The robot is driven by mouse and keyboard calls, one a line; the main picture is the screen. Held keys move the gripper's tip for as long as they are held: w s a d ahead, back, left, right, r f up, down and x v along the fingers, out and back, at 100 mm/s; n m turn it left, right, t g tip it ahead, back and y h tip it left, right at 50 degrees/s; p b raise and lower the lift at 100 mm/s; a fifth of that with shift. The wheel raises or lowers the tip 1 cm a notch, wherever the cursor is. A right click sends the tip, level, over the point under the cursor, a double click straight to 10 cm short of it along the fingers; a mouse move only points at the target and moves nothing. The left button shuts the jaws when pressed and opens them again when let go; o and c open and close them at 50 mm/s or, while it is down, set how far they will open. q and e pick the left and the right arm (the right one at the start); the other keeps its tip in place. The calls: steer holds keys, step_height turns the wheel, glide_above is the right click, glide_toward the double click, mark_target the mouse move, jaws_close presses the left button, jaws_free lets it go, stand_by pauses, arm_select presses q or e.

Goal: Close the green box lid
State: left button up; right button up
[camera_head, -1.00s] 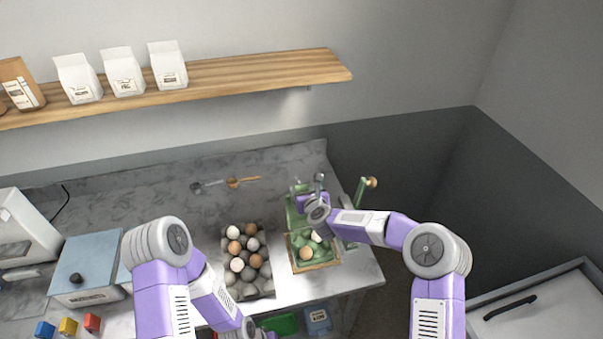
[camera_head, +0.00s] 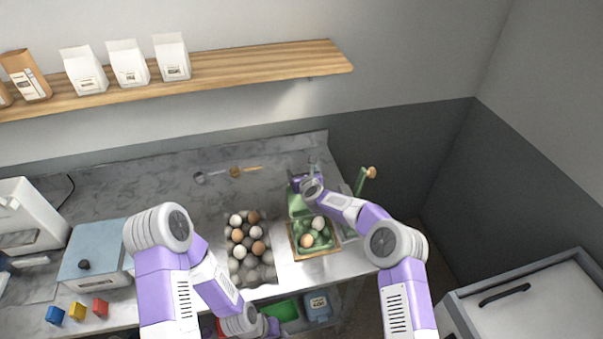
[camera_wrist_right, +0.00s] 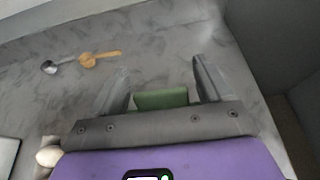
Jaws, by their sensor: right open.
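The green box (camera_head: 326,237) stands open near the right end of the counter, set in a wooden-edged tray (camera_head: 318,254). A white egg and a brown egg sit in its cups. Its green lid (camera_head: 298,205) is raised at the back, partly hidden by my right arm. My right gripper (camera_head: 311,167) is at the far side of the lid, open. In the right wrist view, a green edge of the lid (camera_wrist_right: 162,99) shows between the parted fingers (camera_wrist_right: 160,85); contact cannot be told. My left arm hangs at the front; its gripper is out of the frame.
A grey egg carton (camera_head: 266,276) with white, brown and dark eggs stands left of the box. Two spoons (camera_head: 240,171) lie at the back. A green press-like stand (camera_head: 361,183) with a wooden knob is close on the right. A wooden shelf (camera_head: 230,75) hangs above.

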steer(key=c, duration=1.4)
steer(key=shift+s+d+r+t+y+b, duration=0.4)
steer(key=shift+s+b, duration=1.05)
steer(key=shift+b, duration=3.05)
steer(key=shift+s+d+r+t+y+b, duration=0.1)
steer(key=shift+s+d+r+t+b, duration=0.75)
steer(key=shift+b, duration=3.7)
steer(key=shift+s+d+r+t+y+b, duration=0.15)
steer(key=shift+s+t+b, duration=0.6)
steer(key=shift+s+b, duration=2.55)
steer(key=shift+c, duration=0.2)
steer(key=shift+w+f+b, duration=0.1)
steer(key=shift+w+b, duration=1.1)
steer(key=shift+b, duration=0.05)
